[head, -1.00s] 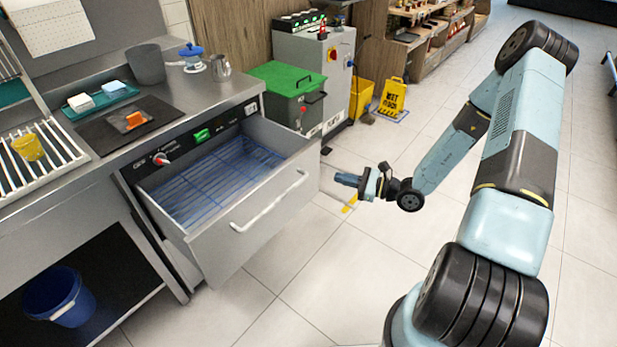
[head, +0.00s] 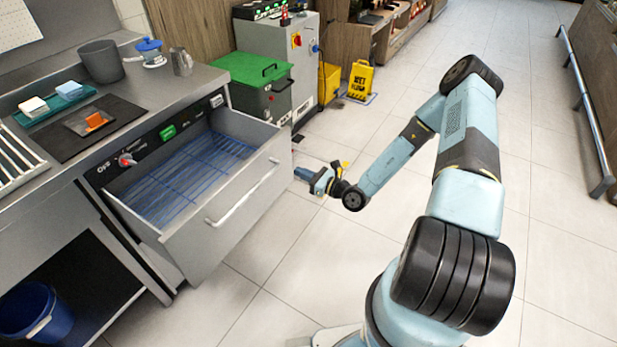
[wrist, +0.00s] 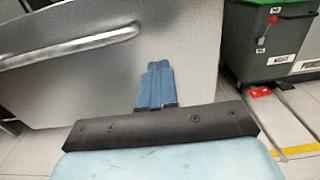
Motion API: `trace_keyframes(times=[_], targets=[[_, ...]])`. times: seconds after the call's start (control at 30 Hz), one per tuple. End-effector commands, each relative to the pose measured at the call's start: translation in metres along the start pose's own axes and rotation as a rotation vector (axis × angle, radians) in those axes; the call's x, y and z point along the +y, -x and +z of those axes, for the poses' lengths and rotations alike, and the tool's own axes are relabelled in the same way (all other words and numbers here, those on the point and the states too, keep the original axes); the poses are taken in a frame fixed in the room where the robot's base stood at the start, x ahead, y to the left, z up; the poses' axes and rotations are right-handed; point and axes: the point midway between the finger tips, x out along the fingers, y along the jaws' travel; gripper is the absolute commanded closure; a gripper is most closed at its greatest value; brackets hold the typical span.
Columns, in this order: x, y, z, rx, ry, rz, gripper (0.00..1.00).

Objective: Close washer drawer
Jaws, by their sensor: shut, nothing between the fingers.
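The washer drawer (head: 226,206) is pulled out from under the counter at left in the head view, with a blue wire rack (head: 185,178) inside it. Its front panel carries a long bar handle (head: 243,193). My gripper (head: 300,173) is shut and empty, near the right end of the drawer front. In the wrist view the shut blue fingers (wrist: 154,85) point at the grey drawer front (wrist: 190,45), with the handle (wrist: 75,45) to their left. I cannot tell whether the fingertips touch the panel.
A green-lidded bin (head: 262,92) stands beyond the drawer, beside a grey cabinet (head: 290,55). A yellow wet-floor sign (head: 361,79) stands farther back. A blue bucket (head: 38,313) is under the counter at lower left. The tiled floor right of my arm is clear.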

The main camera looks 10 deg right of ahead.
Motion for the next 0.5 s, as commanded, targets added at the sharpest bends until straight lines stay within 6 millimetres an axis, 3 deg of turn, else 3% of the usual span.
trace_keyframes(times=[0.2,0.5], targets=[[0.001,-0.04,0.0,-0.001,0.001,0.001,1.0],[0.0,-0.074,0.0,0.0,0.001,0.001,1.0]])
